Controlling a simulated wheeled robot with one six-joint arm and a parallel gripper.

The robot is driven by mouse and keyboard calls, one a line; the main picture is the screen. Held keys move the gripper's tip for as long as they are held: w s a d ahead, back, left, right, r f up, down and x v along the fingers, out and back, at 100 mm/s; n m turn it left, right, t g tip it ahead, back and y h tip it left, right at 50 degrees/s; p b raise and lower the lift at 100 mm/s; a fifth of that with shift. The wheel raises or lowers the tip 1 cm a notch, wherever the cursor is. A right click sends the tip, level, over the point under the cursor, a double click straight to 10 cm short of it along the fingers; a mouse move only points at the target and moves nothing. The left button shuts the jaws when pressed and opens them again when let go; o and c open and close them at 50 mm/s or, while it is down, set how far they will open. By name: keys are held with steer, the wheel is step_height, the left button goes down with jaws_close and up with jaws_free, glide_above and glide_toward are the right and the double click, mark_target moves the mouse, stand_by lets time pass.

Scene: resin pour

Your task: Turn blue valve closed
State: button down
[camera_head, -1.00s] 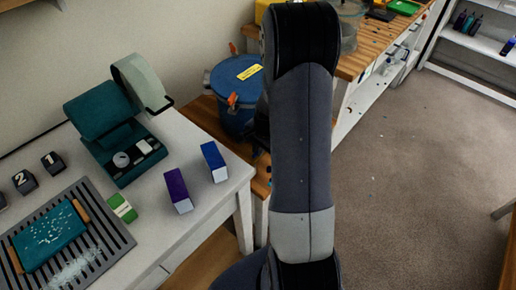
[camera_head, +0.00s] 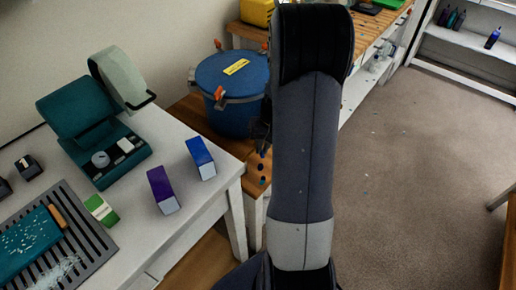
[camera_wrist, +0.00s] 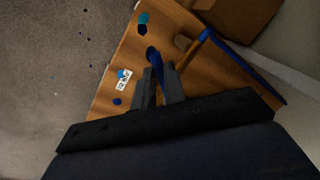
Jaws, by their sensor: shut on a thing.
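My gripper (camera_wrist: 159,82) is shut on a blue part (camera_wrist: 155,56) in the wrist view. The blue part rises between the dark fingers above a wooden surface (camera_wrist: 125,60), and I take it to be the blue valve handle. Whether it is turned open or closed cannot be told. In the head view, a blue pot (camera_head: 230,108) with a lid, a yellow label and orange clamps stands left of my arm. My gripper is mostly hidden behind my arm there, with dark parts showing beside the pot (camera_head: 262,132).
A white table (camera_head: 150,200) at left holds a teal machine (camera_head: 100,135), a purple box (camera_head: 163,190), a blue box (camera_head: 201,158) and a grooved tray (camera_head: 85,255). A long wooden bench (camera_head: 375,35) stands behind.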

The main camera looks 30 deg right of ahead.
steer(key=shift+w+d+n+g, duration=0.1)
steer(key=shift+d+n+g, duration=0.15)
steer(key=shift+d+n, duration=0.75)
steer(key=shift+w+d+n+g, duration=0.1)
steer(key=shift+d+n+g, duration=0.2)
steer(key=shift+n, duration=1.35)
steer(key=shift+d+n+g, duration=0.25)
steer(key=shift+d+n, duration=0.4)
steer(key=shift+n, duration=0.7)
steer(key=c, duration=1.5)
jaws_free()
steer(key=r, duration=0.3)
steer(key=d+r, duration=0.1)
steer(key=r, duration=0.3)
steer(key=d+r, duration=0.1)
steer(key=r, duration=0.2)
steer(key=shift+w+r, duration=0.35)
